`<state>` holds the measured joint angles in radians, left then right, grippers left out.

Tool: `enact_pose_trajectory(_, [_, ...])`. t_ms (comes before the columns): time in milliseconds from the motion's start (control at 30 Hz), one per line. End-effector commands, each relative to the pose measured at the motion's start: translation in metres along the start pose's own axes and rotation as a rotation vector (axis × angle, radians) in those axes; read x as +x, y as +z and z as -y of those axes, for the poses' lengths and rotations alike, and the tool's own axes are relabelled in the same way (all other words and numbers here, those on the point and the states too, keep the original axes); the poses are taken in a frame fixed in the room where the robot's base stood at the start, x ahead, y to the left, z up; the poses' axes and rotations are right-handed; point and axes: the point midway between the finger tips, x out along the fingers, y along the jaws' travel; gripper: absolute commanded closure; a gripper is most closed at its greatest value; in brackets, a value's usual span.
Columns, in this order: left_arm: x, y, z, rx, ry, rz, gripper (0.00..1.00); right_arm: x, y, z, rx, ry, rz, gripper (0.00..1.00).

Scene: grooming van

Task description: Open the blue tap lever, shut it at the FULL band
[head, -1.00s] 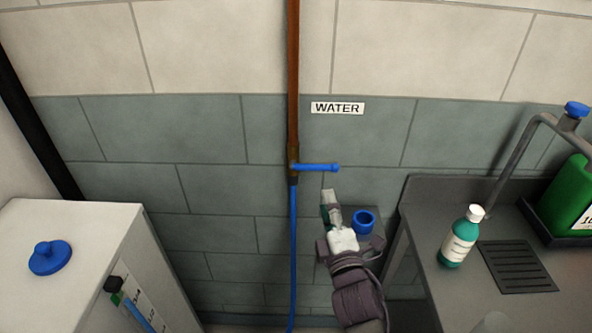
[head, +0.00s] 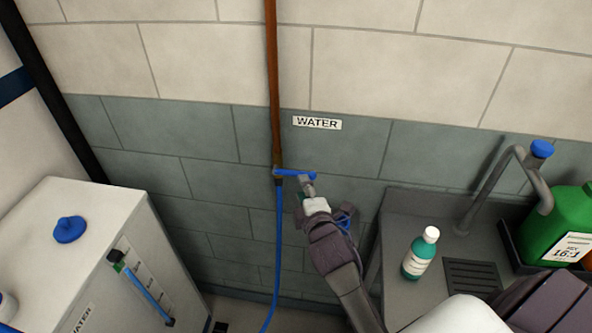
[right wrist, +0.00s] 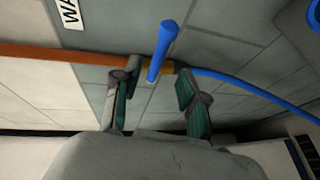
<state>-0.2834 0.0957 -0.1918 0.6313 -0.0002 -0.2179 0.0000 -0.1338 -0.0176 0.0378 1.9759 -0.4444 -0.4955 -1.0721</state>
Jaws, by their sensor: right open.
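The blue tap lever (head: 298,174) sticks out to the right from the copper pipe (head: 274,90), crosswise to it, below the WATER label. My right gripper (head: 307,184) is open at the lever's free end. In the right wrist view the lever (right wrist: 161,52) stands in the gap between the two spread fingertips (right wrist: 155,92); I cannot tell whether either touches it. The white tank (head: 75,215) at left carries a gauge tube (head: 147,288) showing blue along much of its length, with a green part near its top. Its markings are too small to read. My left gripper is out of view.
A blue hose (head: 277,255) hangs from the tap. A blue cap (head: 70,229) sits on the tank. The wall around the lever is clear.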

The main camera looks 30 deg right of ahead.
Motion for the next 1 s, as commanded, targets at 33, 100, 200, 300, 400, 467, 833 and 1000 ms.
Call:
enact_pose_trajectory(33, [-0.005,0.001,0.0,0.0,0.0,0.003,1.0,0.012,0.0,-0.003,-0.001,0.001,0.0,0.58])
enact_pose_trajectory(100, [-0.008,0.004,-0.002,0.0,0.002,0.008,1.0,0.027,0.0,-0.003,0.0,0.0,0.001,0.58])
enact_pose_trajectory(200, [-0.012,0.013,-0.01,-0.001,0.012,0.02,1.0,0.045,0.0,-0.003,0.001,0.001,0.0,0.58])
enact_pose_trajectory(300, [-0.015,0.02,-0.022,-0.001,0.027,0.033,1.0,0.059,0.0,-0.002,0.001,0.0,0.0,0.58])
enact_pose_trajectory(400, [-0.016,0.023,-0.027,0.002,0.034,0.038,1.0,0.069,0.0,-0.001,0.001,0.001,0.0,0.58])
enact_pose_trajectory(467, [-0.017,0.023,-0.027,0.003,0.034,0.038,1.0,0.072,0.0,-0.001,0.001,0.001,0.0,0.58])
enact_pose_trajectory(833, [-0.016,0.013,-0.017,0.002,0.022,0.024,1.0,0.076,0.0,0.0,0.0,0.001,0.0,0.59])
enact_pose_trajectory(1000, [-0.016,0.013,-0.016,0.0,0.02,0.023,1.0,0.076,0.0,0.0,0.0,0.0,0.0,0.88])
